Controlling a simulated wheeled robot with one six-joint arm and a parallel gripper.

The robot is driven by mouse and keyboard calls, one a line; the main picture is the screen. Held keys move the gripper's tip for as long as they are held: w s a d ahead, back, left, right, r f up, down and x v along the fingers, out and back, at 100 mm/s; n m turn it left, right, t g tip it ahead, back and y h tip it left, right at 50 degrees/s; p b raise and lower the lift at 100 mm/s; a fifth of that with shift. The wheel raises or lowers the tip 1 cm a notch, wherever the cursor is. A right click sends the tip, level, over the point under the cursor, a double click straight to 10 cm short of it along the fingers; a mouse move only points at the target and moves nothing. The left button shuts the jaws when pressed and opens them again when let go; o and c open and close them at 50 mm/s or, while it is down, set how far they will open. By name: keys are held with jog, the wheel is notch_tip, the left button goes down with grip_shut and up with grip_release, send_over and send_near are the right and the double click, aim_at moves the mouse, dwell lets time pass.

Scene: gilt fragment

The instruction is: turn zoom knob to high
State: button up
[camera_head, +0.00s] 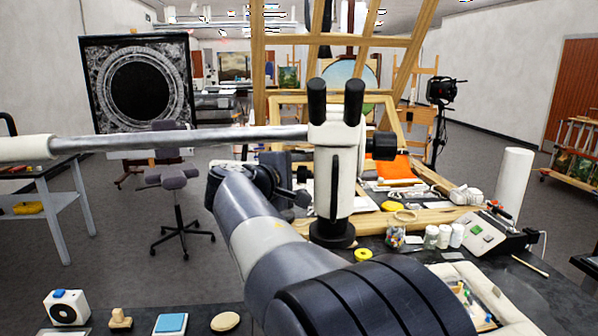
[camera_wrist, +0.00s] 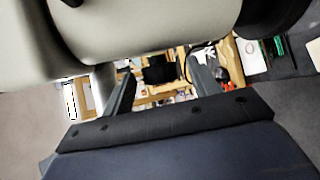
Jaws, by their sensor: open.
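A cream microscope (camera_head: 346,170) with two black eyepieces hangs on a metal boom above the bench. A black knob (camera_head: 383,146) sticks out from the right side of its head; its setting cannot be read. My gripper (camera_head: 298,186) is just left of the microscope body, partly hidden by my own arm. In the wrist view my gripper (camera_wrist: 163,68) has its two dark fingers apart. A small black part (camera_wrist: 158,70) shows between them, and I cannot tell whether it is a knob or whether it is touched. A large cream surface fills the top of that view.
The boom (camera_head: 190,139) crosses from the left at head height. The bench holds a jar (camera_head: 395,232), white bottles (camera_head: 444,235), a yellow tape roll (camera_head: 363,255) and a wooden frame. A stool (camera_head: 177,190) stands on open floor at left.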

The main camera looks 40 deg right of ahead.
jog(key=shift+w+d+f, duration=0.1)
jog(key=shift+w+d, duration=0.05)
jog(key=shift+d, duration=0.25)
jog(key=shift+c, duration=0.3)
jog(key=c, duration=0.9)
